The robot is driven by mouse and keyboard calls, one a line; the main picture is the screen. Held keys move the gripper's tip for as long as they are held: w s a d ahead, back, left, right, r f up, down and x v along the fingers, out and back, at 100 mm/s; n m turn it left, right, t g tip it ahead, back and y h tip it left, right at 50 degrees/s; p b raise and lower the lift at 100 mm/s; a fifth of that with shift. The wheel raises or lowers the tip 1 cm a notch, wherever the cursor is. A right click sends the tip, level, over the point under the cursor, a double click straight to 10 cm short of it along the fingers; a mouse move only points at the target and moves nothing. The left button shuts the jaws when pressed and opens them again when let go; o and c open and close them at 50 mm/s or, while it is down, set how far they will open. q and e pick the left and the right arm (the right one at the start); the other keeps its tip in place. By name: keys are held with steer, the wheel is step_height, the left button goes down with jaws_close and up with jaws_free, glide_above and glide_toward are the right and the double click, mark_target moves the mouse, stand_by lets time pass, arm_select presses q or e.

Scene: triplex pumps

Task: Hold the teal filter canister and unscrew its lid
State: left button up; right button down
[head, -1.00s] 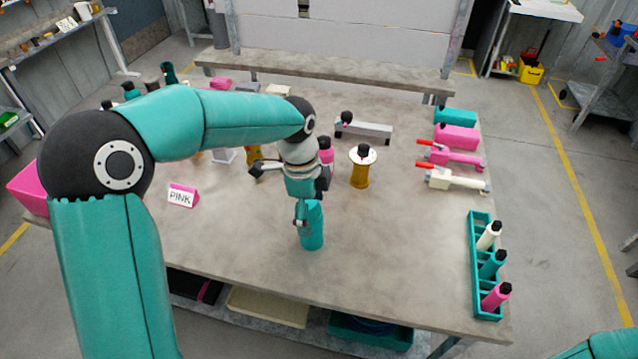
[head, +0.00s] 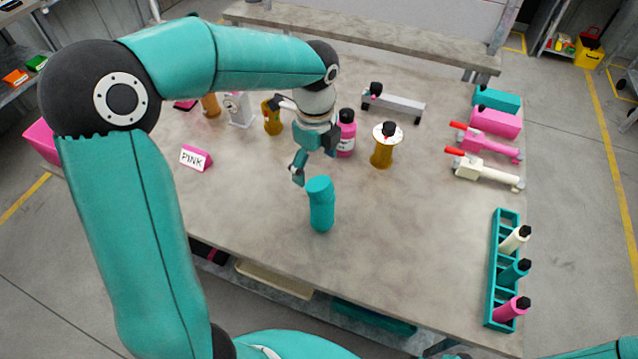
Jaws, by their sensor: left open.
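The teal filter canister (head: 321,208) stands upright on the grey table, near the middle. Its rounded teal top shows, and I cannot make out a seam between lid and body. My left gripper (head: 308,166) is open and empty, just behind and above the canister in the head view. A gap shows between its fingers and the canister's top. My right gripper is out of view.
A pink bottle (head: 346,134) and an amber spool-like part (head: 382,150) stand behind the canister. A pink sign (head: 196,157) reads PINK. A teal rack (head: 494,310) with several bottles lies at right. The table's front middle is clear.

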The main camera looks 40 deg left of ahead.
mark_target(318, 183)
arm_select(q)
steer(key=shift+d+f+p, duration=0.2)
steer(key=shift+f+p, duration=0.05)
steer(key=shift+f, duration=1.35)
steer(key=shift+d+f+p, duration=0.15)
steer(key=shift+f+p, duration=0.1)
steer(key=shift+f, duration=1.35)
steer(key=c, duration=1)
steer(key=shift+c, duration=0.2)
steer(key=shift+r, duration=0.2)
